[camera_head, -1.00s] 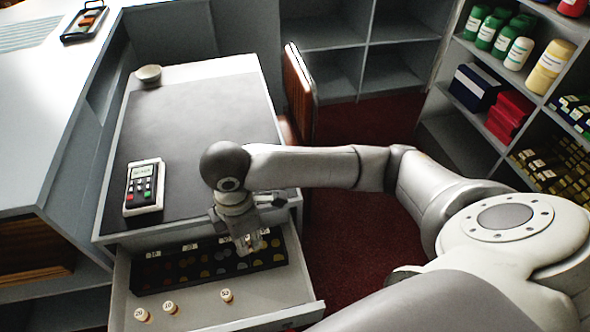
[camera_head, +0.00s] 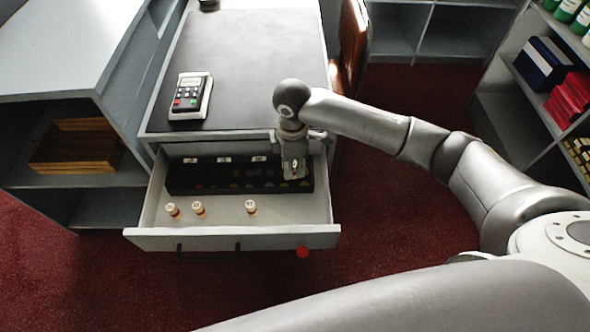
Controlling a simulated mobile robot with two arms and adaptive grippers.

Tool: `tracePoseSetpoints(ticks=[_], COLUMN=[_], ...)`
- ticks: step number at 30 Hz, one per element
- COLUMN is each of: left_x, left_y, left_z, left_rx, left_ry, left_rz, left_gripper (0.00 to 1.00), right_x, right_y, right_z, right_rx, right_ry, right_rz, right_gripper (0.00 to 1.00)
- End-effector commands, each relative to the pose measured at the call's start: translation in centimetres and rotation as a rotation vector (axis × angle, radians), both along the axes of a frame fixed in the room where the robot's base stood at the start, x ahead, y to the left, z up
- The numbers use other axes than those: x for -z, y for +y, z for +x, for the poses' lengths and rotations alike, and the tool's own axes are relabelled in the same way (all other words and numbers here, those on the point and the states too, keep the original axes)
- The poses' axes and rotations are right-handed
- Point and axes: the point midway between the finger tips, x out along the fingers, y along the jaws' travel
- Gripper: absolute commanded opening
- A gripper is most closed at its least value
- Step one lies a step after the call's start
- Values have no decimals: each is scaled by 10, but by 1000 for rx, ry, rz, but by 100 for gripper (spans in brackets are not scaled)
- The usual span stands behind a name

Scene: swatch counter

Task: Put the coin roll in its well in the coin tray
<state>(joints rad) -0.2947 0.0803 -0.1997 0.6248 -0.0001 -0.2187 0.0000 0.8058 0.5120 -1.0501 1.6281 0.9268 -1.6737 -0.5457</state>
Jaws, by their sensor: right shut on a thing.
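The black coin tray (camera_head: 225,184) lies at the back of the open drawer, with small white number labels along its far edge and dark wells holding coins. My right gripper (camera_head: 294,173) points down over the tray's right end, shut on a small pale thing, probably the coin roll, mostly hidden between the fingers. I cannot tell whether it touches the tray. Three cream coin rolls with printed tops stand upright on the drawer floor in front of the tray: a left one (camera_head: 172,210), a middle one (camera_head: 198,209) and a right one (camera_head: 251,208). My left gripper is not in view.
The pulled-out drawer (camera_head: 228,231) has low grey walls and free floor in front of the tray. A card terminal (camera_head: 190,97) lies on the dark counter mat (camera_head: 252,55) above.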

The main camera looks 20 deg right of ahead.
Motion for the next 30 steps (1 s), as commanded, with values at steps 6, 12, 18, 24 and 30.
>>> tracePoseSetpoints(ticks=[6, 12, 18, 24, 30], left_x=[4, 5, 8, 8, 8], left_y=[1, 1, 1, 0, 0], left_z=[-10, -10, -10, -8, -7], left_rx=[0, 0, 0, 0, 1], left_ry=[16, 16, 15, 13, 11], left_rz=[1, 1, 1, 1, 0], left_gripper=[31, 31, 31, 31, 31], right_x=[23, 31, 60, 63, 66], right_y=[-8, -11, -12, -12, -12], right_z=[19, 25, 25, 26, 26], right_rx=[0, 0, 0, -1, -1], right_ry=[-2, -3, -1, -4, -3], right_rz=[0, 1, 0, 0, 0], right_gripper=[0, 0, 0, 0, 0])
